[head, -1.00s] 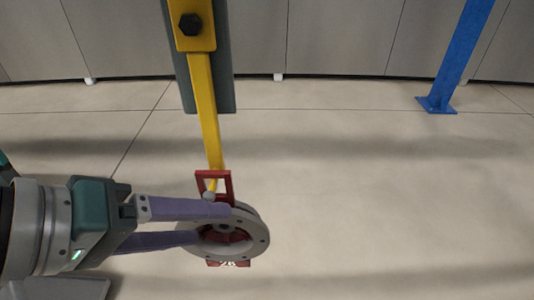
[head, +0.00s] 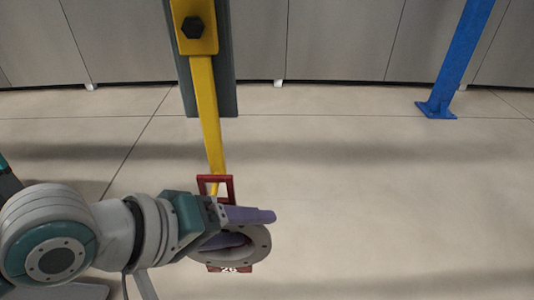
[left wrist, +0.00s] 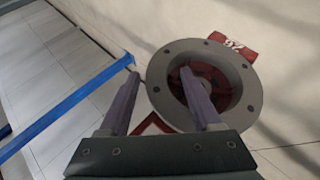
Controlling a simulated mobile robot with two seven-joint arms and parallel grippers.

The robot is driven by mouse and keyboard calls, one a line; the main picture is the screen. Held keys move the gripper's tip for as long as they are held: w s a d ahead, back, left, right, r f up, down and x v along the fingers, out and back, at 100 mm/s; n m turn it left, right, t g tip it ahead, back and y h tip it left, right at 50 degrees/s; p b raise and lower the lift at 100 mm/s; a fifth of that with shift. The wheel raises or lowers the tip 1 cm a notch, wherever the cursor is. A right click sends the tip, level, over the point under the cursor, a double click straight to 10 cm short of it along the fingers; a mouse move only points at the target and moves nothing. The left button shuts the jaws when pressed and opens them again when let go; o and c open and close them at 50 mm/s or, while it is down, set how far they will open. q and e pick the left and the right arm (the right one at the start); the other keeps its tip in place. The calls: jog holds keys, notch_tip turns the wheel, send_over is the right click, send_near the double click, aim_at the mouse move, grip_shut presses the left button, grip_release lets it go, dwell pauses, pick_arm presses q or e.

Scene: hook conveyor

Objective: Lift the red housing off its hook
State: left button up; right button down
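The red housing (head: 261,246) has a round grey flange, a red frame on top and a red plate with a white number below. It hangs from the yellow hook (head: 209,130), whose lower end reaches the red frame. My left gripper (head: 261,227) is at the flange, its purple fingers spread apart. In the left wrist view, the housing (left wrist: 247,85) lies beyond the fingers; one finger of my left gripper (left wrist: 159,74) crosses the flange's opening and the other is outside its rim. I cannot tell whether either touches. My right gripper is not in view.
A blue post (head: 457,60) stands on the floor at the right, well apart from the housing. Grey panels (head: 340,40) line the back. The floor (head: 400,200) right of the housing is clear.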

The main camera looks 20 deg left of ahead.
pick_arm(q)
grip_shut()
jog(key=shift+w+r, duration=0.1)
jog(key=shift+r, duration=0.1)
dwell(0.4)
jog(key=shift+r, duration=1.8)
jog(key=s+d, duration=0.2)
jog(key=s, duration=0.6)
jog(key=s+d+r+p, duration=0.1)
jog(key=s+d, duration=0.2)
jog(key=s, duration=0.6)
jog(key=shift+s+r, duration=0.2)
jog(key=shift+r, duration=0.1)
